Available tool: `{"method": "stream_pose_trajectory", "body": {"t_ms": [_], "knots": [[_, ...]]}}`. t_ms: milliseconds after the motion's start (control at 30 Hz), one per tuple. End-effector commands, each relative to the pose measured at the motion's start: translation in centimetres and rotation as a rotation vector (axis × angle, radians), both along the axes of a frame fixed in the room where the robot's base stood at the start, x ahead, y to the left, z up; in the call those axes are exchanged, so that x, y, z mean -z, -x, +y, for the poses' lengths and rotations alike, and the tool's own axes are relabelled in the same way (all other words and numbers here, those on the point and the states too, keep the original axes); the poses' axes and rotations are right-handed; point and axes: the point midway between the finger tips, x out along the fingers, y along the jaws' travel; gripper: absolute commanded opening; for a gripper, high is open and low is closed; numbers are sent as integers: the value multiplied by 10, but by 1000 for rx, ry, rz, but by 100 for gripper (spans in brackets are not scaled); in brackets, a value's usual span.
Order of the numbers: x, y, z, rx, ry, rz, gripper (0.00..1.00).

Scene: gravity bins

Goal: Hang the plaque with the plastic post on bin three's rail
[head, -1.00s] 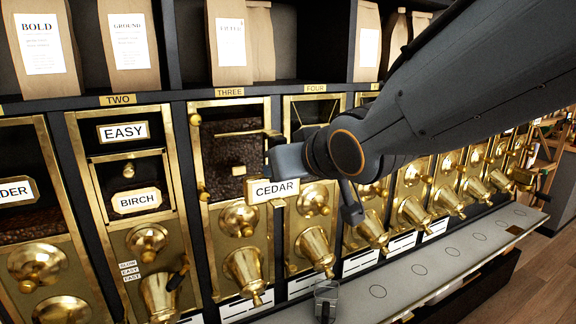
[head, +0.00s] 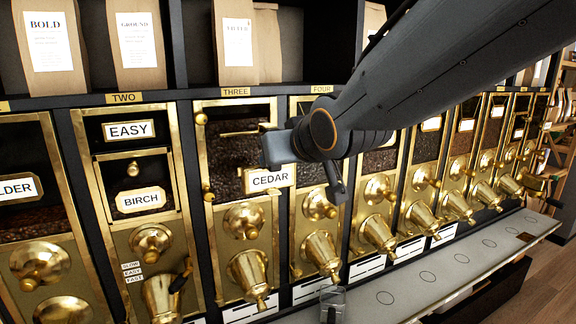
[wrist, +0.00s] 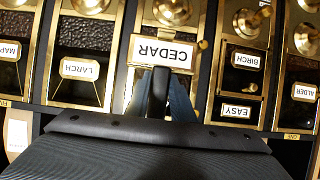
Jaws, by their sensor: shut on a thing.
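The CEDAR plaque (head: 269,178), a white card in a brass frame, is held upright in front of bin three's lower right window. It also shows upside down in the wrist view (wrist: 162,53). My gripper (head: 284,150) is shut on the plaque from above and behind my dark wrist. In the wrist view my fingers (wrist: 160,98) meet the plaque's edge. Bin three's rail (head: 242,133) is a thin brass bar across its window, above and left of the plaque; its right end is hidden by my gripper. The plaque looks apart from it. A post cannot be made out.
Bin two (head: 135,170) carries the EASY plaque (head: 128,130) and BIRCH plaque (head: 141,200). Brass knobs and spouts stick out below. Paper bags (head: 236,45) stand above. Bin four's upper part is behind my arm.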

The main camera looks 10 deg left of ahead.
Motion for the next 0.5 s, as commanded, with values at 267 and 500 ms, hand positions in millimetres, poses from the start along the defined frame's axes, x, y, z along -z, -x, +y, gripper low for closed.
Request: {"method": "stream_pose_trajectory", "body": {"t_ms": [267, 500], "knots": [[1, -20, 12, 1, -2, 1, 0], [1, -36, 22, 0, -1, 0, 0]]}}
